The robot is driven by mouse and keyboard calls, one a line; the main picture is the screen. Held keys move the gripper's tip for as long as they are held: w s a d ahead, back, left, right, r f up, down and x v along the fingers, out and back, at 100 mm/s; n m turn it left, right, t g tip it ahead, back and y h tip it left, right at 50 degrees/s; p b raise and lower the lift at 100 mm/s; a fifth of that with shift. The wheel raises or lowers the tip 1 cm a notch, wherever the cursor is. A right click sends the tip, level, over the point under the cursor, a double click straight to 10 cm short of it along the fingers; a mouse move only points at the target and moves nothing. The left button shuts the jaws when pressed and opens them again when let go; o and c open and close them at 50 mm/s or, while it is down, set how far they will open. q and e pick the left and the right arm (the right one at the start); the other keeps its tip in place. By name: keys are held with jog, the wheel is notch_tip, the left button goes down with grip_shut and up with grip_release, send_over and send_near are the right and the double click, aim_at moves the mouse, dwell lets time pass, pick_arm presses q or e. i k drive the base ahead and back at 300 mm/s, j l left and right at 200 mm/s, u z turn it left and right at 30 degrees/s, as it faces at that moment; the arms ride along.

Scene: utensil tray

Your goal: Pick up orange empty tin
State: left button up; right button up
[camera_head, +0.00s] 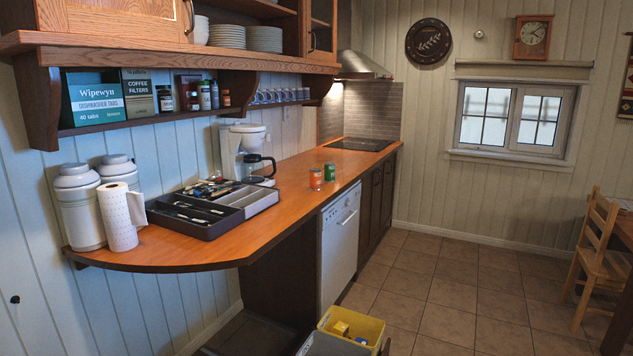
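The orange tin (316,179) stands upright on the wooden counter, near its front edge and above the dishwasher. A green tin (330,172) stands upright just to its right and a little behind. I cannot see inside the orange tin well enough to tell whether it is empty. Neither of my grippers shows in the head view.
A dark utensil tray (193,232) lies on the wooden counter (250,231), left of the tins. A coffee maker (248,155) stands against the wall. A paper towel roll (119,217) stands at the left end. A yellow bin (362,325) is on the floor.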

aim_at(316, 184)
jog(key=i+l+z, duration=0.7)
jog(key=i+l, duration=0.15)
jog(key=i+l+z, duration=0.2)
jog(key=i+z, duration=0.15)
jog(key=i, duration=0.2)
jog(key=i+l+z, duration=0.1)
jog(key=i+z, duration=0.25)
jog(key=i, duration=0.15)
jog(key=i+u, duration=0.2)
jog(key=i, duration=0.6)
jog(key=i+l+u, duration=0.2)
jog(key=i, duration=0.6)
jog(key=i+u, duration=0.35)
jog(key=i, duration=0.4)
jog(key=i+l+u, duration=0.1)
jog(key=i+u, duration=0.3)
jog(key=i, duration=0.4)
jog(key=i+j+u, duration=0.1)
jog(key=i+u, duration=0.6)
jog(key=u, duration=0.25)
jog(key=i+l+u, duration=0.15)
jog(key=i+u, duration=0.15)
jog(key=u, duration=0.15)
